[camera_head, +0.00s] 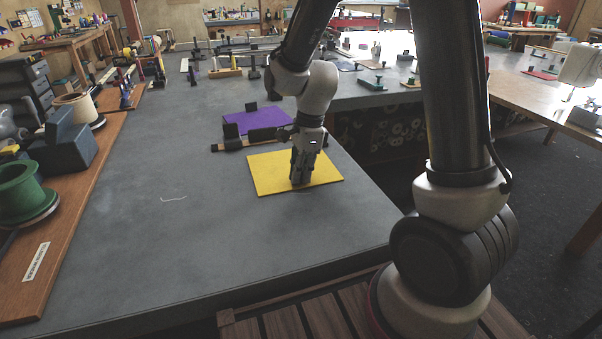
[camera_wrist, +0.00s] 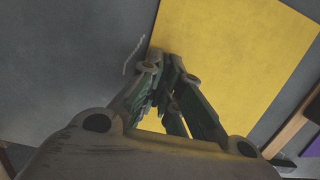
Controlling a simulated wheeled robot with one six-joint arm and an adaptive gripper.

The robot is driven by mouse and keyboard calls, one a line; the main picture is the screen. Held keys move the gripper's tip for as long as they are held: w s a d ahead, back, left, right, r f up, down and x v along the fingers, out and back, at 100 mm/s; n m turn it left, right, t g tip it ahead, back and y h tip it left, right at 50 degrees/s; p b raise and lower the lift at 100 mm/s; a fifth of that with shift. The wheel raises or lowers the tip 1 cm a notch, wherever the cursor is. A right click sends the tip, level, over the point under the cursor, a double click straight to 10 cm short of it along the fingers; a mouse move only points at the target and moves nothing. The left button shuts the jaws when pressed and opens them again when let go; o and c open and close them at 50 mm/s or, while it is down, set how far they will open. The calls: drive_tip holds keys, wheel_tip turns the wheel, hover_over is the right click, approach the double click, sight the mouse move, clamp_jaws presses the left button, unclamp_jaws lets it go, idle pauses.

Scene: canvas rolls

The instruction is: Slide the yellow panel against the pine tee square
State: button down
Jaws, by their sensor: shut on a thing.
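The yellow panel (camera_head: 270,175) lies flat on the grey table, and it fills much of the wrist view (camera_wrist: 235,55). My gripper (camera_head: 299,182) points down at the panel's near edge. In the wrist view its fingertips (camera_wrist: 165,68) are close together at that edge, shut on the panel; the exact contact is hard to see.
A purple panel (camera_head: 252,119) with dark blocks on it lies beyond the bar. A wooden board (camera_head: 65,215) on the left carries a green spool (camera_head: 22,190) and a blue-grey block (camera_head: 68,145).

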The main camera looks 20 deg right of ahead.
drive_tip(key=shift+w, duration=3.05)
drive_tip(key=c, duration=1.5)
unclamp_jaws()
drive_tip(key=shift+c, duration=0.2)
drive_tip(key=shift+r, duration=0.1)
